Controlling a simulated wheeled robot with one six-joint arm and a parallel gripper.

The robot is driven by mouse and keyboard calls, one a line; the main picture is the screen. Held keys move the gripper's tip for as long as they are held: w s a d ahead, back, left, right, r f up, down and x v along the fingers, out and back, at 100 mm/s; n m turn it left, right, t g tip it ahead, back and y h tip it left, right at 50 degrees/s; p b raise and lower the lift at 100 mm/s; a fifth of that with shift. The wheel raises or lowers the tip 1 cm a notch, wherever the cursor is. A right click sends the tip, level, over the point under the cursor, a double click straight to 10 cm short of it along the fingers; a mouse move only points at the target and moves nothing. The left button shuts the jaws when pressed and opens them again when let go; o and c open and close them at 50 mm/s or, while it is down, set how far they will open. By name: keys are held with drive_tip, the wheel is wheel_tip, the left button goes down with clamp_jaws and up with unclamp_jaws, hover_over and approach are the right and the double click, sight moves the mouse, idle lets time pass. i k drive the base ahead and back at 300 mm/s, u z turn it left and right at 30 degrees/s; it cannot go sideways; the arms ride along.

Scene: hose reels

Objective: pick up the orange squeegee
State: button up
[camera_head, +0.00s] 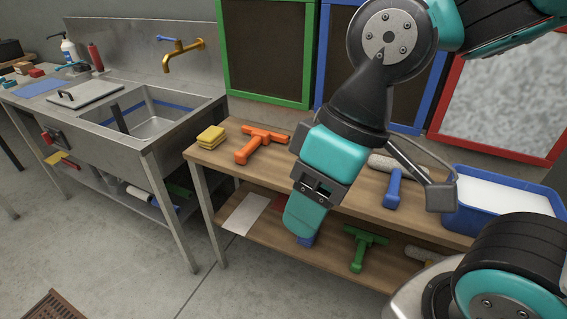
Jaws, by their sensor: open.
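The orange squeegee (261,140) lies on the upper wooden bench top, near its left end, with its handle toward the front and its head at the back. It is in full view in the head view. My gripper (304,222) hangs to the right of it, pointing down in front of the bench, apart from the squeegee. It is open; I see nothing held, though its fingers are seen mostly from the side.
Yellow sponges (211,137) are stacked left of the squeegee. A blue-handled tool (393,188) and blue tub (500,205) stand right. A green squeegee (361,246) lies on the lower shelf. A steel sink (150,128) is left. Framed boards stand behind the bench.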

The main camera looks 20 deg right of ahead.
sight(260, 136)
drive_tip(key=u, duration=0.5)
drive_tip(key=i, duration=0.9)
drive_tip(key=u, duration=0.1)
